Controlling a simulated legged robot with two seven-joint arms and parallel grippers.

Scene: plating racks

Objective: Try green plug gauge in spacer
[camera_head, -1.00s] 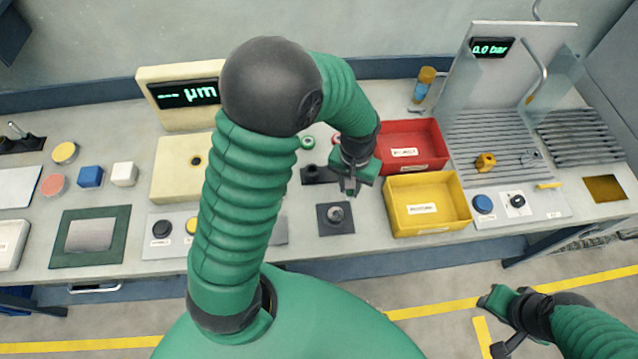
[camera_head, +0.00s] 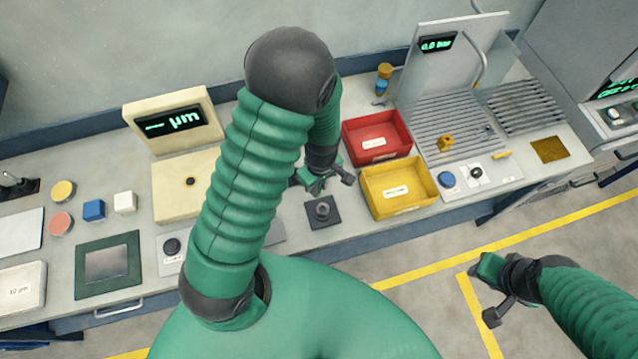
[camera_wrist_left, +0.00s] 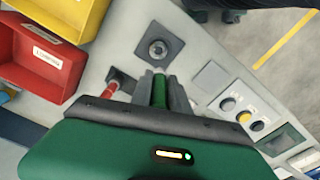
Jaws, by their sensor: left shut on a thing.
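My left gripper (camera_head: 318,186) is above the bench, just behind the spacer (camera_head: 323,211) in the head view. The spacer is a grey ring on a dark square base, and its hole also shows in the left wrist view (camera_wrist_left: 158,48). In that view my left gripper (camera_wrist_left: 159,84) is shut on the green plug gauge (camera_wrist_left: 159,92), an upright-looking green cylinder between the fingers. The gauge is apart from the spacer; its tip is partly hidden by the fingers. My right gripper (camera_head: 488,290) hangs over the floor at right, away from the bench; its jaws are unclear.
A red-handled piece (camera_wrist_left: 112,88) is close beside the left gripper in the wrist view. A yellow bin (camera_head: 398,190) and a red bin (camera_head: 376,137) stand right of the spacer. A cream gauge unit (camera_head: 180,182) is at left.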

